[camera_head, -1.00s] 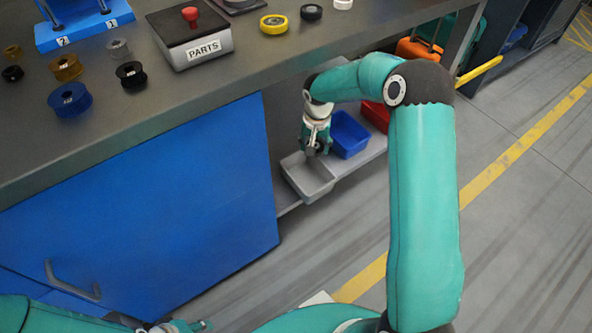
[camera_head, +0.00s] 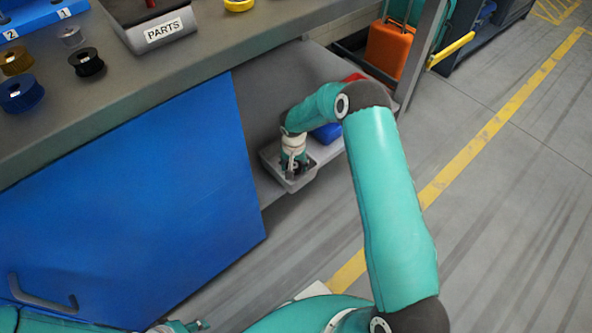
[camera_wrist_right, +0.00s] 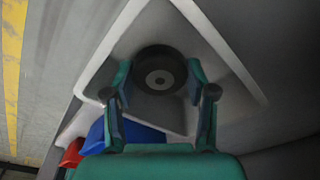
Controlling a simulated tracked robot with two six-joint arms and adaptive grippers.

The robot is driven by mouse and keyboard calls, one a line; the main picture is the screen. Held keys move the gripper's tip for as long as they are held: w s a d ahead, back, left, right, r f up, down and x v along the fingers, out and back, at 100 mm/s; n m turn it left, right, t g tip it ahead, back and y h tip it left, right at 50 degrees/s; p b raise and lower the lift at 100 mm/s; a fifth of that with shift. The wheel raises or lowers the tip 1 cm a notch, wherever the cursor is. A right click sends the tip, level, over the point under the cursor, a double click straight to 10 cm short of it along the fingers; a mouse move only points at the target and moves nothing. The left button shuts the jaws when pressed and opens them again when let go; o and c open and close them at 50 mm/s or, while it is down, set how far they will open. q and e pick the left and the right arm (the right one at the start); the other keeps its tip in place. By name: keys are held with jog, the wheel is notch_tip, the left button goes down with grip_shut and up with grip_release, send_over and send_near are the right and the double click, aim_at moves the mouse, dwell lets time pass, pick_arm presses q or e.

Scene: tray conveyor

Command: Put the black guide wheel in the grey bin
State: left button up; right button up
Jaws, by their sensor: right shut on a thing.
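The grey bin (camera_head: 302,182) stands on the low shelf under the bench. My right gripper (camera_head: 293,170) reaches down inside it. In the right wrist view the black guide wheel (camera_wrist_right: 159,72) is between the two fingertips of my right gripper (camera_wrist_right: 159,80), which is shut on it. The pale bin walls (camera_wrist_right: 225,50) surround the wheel there. I cannot tell whether the wheel touches the bin floor. My left gripper (camera_head: 182,326) shows only in part at the bottom edge, and its jaws are unclear.
A blue bin (camera_head: 326,133) stands just behind the grey one, and a red bin (camera_head: 355,77) is beyond it, partly hidden by my arm. Another black wheel (camera_head: 86,62) lies on the bench top above. The blue cabinet panel (camera_head: 130,190) is left of the shelf.

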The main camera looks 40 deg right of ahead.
aim_at(294, 167)
jog(key=shift+f, duration=1.55)
jog(key=shift+b, duration=0.3)
jog(key=o, duration=1.2)
jog(key=shift+c, duration=0.2)
jog(key=shift+r, duration=0.1)
jog(key=r+p, duration=0.1)
jog(key=r, duration=0.2)
jog(key=r+p, duration=0.1)
jog(key=r, duration=0.3)
jog(key=s+a+r+p, duration=0.1)
jog(key=r, duration=0.2)
jog(key=shift+r, duration=0.4)
jog(key=shift+s+r, duration=0.1)
jog(key=shift+r, duration=0.4)
